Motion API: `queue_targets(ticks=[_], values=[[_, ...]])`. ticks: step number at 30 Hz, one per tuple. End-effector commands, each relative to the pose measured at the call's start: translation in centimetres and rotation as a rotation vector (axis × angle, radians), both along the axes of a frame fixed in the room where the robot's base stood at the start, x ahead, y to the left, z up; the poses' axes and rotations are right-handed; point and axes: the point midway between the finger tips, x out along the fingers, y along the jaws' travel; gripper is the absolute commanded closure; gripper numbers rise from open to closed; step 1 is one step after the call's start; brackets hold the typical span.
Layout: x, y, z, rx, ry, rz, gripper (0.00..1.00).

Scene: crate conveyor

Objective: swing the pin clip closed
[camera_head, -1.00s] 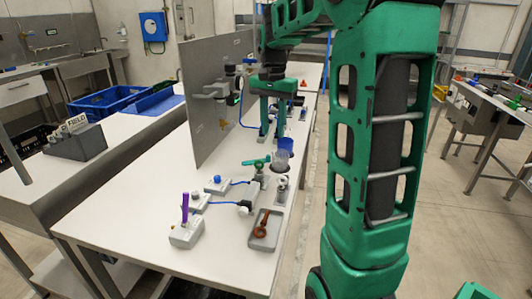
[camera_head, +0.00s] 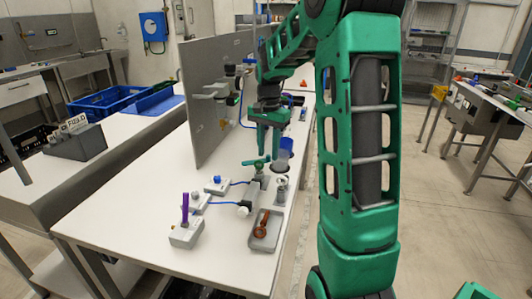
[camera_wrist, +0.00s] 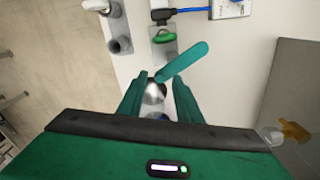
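My gripper (camera_head: 268,150) points down over the middle of the white bench, close above a fitting with a green lever (camera_head: 256,162). In the wrist view, my gripper (camera_wrist: 160,82) is open, with a gap between its fingers. A round silver part (camera_wrist: 154,94) shows in that gap, and I see no contact. The teal lever (camera_wrist: 184,61) lies slanted just beyond the fingertips. A small green loop (camera_wrist: 165,38) on a grey plate lies past it; it may be the pin clip, but I cannot tell for sure whether it is open.
A grey upright panel (camera_head: 217,100) stands left of my gripper. Nearer are a block with a purple peg (camera_head: 185,208), small fittings with blue hoses (camera_head: 219,184) and a grey tray (camera_head: 256,242) with a brown tool (camera_head: 262,222).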

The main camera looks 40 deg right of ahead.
Motion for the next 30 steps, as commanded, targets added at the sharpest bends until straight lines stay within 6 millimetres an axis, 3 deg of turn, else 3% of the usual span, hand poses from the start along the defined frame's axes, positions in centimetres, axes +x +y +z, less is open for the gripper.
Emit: queue_targets(ticks=[11,12,16,30], values=[[-0.01,0.01,-0.71,-0.001,-0.001,0.000,0.68],[-0.01,0.01,-0.70,-0.001,-0.001,0.000,0.71],[-0.01,0.01,-0.69,-0.001,-0.001,0.000,1.00],[0.28,0.02,-0.65,0.000,-0.002,0.071,1.00]])
